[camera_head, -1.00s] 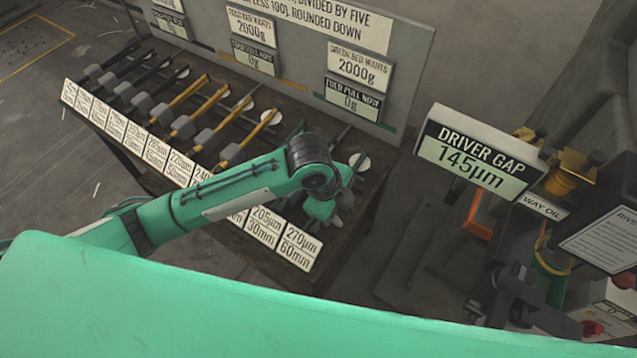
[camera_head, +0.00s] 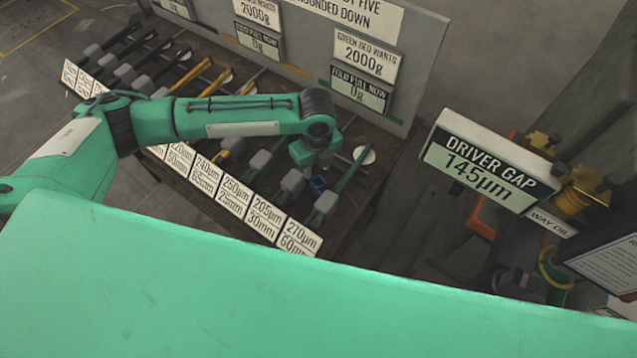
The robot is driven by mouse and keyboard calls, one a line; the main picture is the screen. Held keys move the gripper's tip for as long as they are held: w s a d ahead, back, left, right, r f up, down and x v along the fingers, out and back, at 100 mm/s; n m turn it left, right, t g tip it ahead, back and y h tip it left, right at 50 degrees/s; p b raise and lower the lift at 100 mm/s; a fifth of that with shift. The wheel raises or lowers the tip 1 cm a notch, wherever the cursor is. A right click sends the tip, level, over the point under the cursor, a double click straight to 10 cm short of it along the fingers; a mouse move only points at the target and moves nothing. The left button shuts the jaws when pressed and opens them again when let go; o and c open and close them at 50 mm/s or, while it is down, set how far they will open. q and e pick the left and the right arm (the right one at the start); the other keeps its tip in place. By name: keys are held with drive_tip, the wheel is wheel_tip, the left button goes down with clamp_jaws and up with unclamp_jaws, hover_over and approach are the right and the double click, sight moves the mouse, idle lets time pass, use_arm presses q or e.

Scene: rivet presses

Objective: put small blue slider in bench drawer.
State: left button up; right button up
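A small dark blue piece (camera_head: 317,185) shows just below my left gripper (camera_head: 314,162), among the rods at the near right of the bench (camera_head: 345,212). It may be the small blue slider, but it is tiny and partly hidden. My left gripper hangs downward over the rods. Its fingers are too small and covered to show whether they are open, or whether they touch the blue piece. My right gripper is out of view. No bench drawer can be made out.
Grey blocks (camera_head: 327,203) sit on several rods, with white number labels (camera_head: 236,196) along the bench's front edge. A sign board (camera_head: 410,75) stands behind. The driver gap sign (camera_head: 480,170) and a press are at right. My green body covers the bottom.

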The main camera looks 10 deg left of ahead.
sight(317, 181)
use_arm(q)
wheel_tip(317, 181, down, 2)
drive_tip(key=shift+d+f+p, duration=0.1)
drive_tip(key=shift+f+p, duration=0.35)
drive_tip(key=shift+f, duration=0.1)
wheel_tip(317, 181, down, 4)
drive_tip(key=shift+r+p, duration=0.2)
drive_tip(key=shift+p, duration=0.4)
drive_tip(key=shift+f, duration=0.4)
drive_tip(key=shift+c, duration=0.2)
drive_tip(key=c, duration=0.6)
drive_tip(key=shift+c, duration=0.2)
